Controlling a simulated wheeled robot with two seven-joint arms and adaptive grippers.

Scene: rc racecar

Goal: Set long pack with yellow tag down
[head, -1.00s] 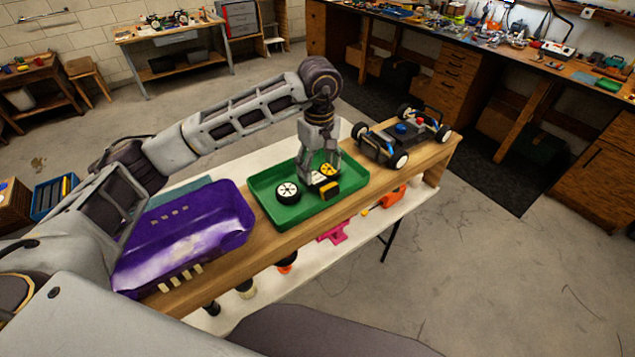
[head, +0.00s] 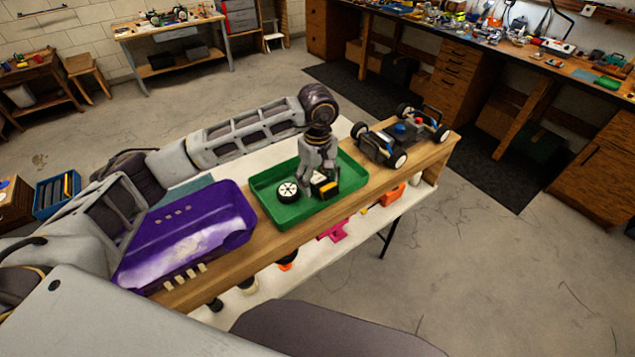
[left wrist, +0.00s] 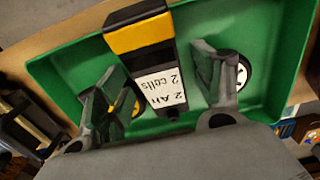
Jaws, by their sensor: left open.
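The long pack (head: 326,189) is black with a yellow band at one end. It is in the green tray (head: 262,187), toward the tray's near side. In the left wrist view the pack (left wrist: 141,38) shows a white label reading 2 Ah, 2 cells. My left gripper (head: 317,181) is over the tray, pointing down. Its fingers (left wrist: 160,88) are spread on either side of the pack, with gaps showing. Part of the pack is hidden by the gripper in the head view. My right gripper is not in view.
A white-hubbed wheel (head: 288,191) lies in the tray left of the pack.

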